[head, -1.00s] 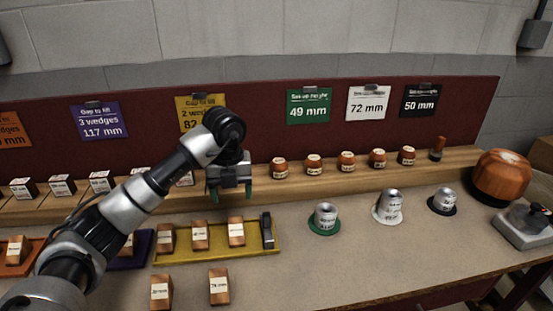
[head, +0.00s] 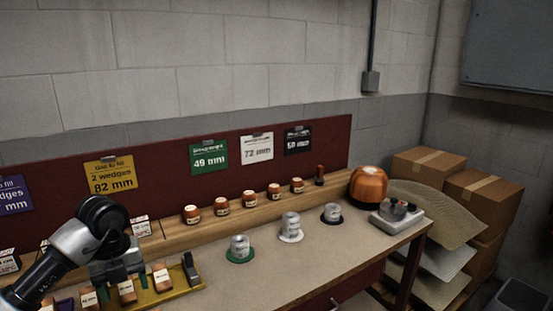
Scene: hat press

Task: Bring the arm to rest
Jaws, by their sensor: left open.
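My left arm comes in from the lower left of the head view. My left gripper (head: 120,270) is open and hangs above the yellow tray (head: 180,293). Nothing shows between its fingers, though the fingertips are close in the picture to the wooden wedges in the tray. One labelled wedge (head: 162,278) stands in the tray just right of the gripper, and a dark grey piece (head: 190,268) stands at the tray's right end. My right gripper is not in view.
On the bench (head: 310,262) stand metal cylinders on a green disc (head: 240,256), a white disc (head: 291,238) and a black disc (head: 332,220). Several wooden pots line the shelf (head: 170,238). A wooden hat block (head: 368,186) and a grey device (head: 398,218) stand at the right end. Cardboard boxes (head: 482,196) lie beyond.

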